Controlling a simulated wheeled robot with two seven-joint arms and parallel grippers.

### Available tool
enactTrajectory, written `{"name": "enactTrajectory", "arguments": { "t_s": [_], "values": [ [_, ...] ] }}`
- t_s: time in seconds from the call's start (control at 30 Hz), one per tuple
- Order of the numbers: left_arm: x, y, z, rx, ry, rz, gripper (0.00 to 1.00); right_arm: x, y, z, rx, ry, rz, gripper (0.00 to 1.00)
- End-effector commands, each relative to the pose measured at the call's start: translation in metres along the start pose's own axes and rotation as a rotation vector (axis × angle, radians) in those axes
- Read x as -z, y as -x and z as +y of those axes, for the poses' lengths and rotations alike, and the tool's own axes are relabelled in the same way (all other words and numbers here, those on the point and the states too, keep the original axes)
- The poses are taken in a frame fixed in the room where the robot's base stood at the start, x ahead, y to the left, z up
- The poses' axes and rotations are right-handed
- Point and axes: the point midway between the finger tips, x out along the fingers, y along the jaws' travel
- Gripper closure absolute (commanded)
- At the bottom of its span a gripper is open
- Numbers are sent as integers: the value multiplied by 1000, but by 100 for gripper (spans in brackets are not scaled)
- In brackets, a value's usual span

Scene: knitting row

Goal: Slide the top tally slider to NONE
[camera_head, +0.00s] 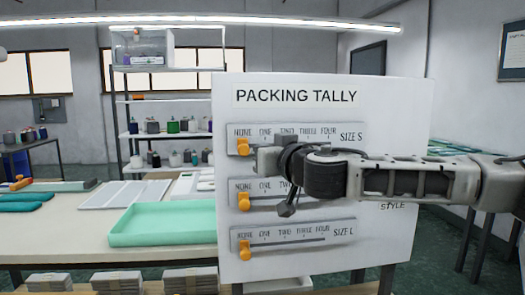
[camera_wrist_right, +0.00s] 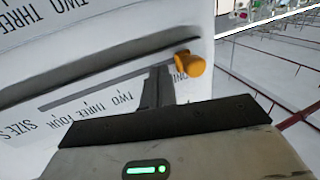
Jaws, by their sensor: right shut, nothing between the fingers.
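The white packing tally board (camera_head: 400,120) stands upright in front of me. Its top slider, the SIZE S row, has an orange knob (camera_head: 243,147) at the left end of its track, under NONE. In the right wrist view, where the lettering is upside down, the orange knob (camera_wrist_right: 191,63) sits at the end of its slot. My right gripper (camera_head: 268,158) is shut and empty, just right of that knob. Its closed fingers (camera_wrist_right: 160,84) are close beside the knob; I cannot tell whether they touch. The hand covers part of the top and middle rows. My left gripper is not in view.
The middle slider (camera_head: 244,201) and the bottom slider (camera_head: 244,250) also have orange knobs at their left ends. A green tray (camera_head: 160,238) lies on the table left of the board. Shelves (camera_head: 170,100) with yarn cones stand behind.

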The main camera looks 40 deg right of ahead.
Motion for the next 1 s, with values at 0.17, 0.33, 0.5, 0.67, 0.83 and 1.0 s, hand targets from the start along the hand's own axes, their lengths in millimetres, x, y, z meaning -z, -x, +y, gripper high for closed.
{"name": "enactTrajectory", "arguments": {
  "t_s": [0.17, 0.33, 0.5, 0.67, 0.83, 1.0],
  "values": [
    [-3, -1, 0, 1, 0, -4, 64, 0, 18, -6, 3, -2, 1, 100],
    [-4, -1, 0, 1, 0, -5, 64, 0, 35, -11, 2, -2, 1, 100],
    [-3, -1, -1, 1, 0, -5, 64, 0, 51, -16, 3, -2, 1, 100],
    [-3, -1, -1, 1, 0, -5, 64, 0, 64, -20, 2, -1, 1, 100],
    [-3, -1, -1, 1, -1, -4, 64, 0, 69, -21, 1, 0, 0, 100],
    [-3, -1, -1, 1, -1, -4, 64, 0, 69, -21, 1, 0, 0, 100]
  ]
}}
